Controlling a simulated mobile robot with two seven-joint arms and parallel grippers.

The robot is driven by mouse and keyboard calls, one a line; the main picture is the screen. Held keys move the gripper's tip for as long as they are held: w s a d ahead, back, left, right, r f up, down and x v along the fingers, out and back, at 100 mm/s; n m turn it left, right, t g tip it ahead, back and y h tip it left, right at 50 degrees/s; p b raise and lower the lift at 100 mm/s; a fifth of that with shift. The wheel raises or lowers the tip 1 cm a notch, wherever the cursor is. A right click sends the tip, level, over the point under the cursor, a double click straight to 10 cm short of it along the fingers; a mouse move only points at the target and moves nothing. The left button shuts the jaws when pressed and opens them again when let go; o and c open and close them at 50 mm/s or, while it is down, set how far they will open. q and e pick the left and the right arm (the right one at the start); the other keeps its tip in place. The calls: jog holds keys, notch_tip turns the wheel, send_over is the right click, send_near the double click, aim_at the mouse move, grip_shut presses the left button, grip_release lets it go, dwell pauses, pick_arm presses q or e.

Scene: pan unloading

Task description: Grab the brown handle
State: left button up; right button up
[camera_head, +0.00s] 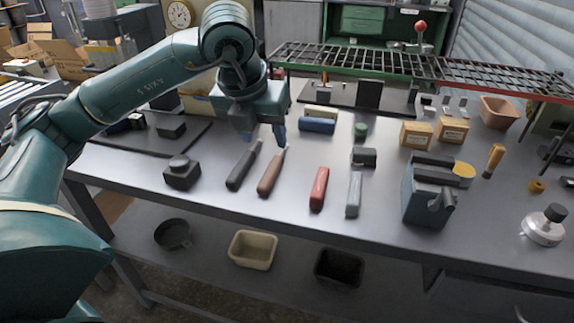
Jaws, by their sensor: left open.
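The brown handle (272,174) lies on the grey metal table (225,199), its thin tip pointing away and up to the right. A black handle (243,167) lies close to its left, roughly parallel. My left gripper (264,137) is above the far ends of these two handles, with its fingers pointing down. It is open, and I see nothing between its fingers. It appears apart from the brown handle, but the exact height is hard to judge. My right gripper is not in view.
A red handle (319,188) and a grey handle (354,194) lie to the right. A black block (182,172) sits left. A blue cylinder (317,125) lies behind. A dark vise-like block (429,190) stands right. A raised black rack (350,60) spans the back.

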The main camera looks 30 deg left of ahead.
pick_arm(q)
send_near(271, 169)
jog(key=f, duration=0.3)
jog(key=shift+w+d+y, duration=0.2)
jog(key=shift+w+y, duration=0.05)
jog(key=shift+y, duration=0.05)
jog(key=shift+w+p+x, duration=0.1)
jog(key=shift+p+x, duration=0.15)
jog(key=shift+x, duration=1.2)
jog(key=shift+w+p+x, duration=0.15)
jog(key=shift+p+x, duration=0.1)
jog(key=shift+x, duration=1.2)
jog(key=shift+r, duration=0.15)
grip_shut()
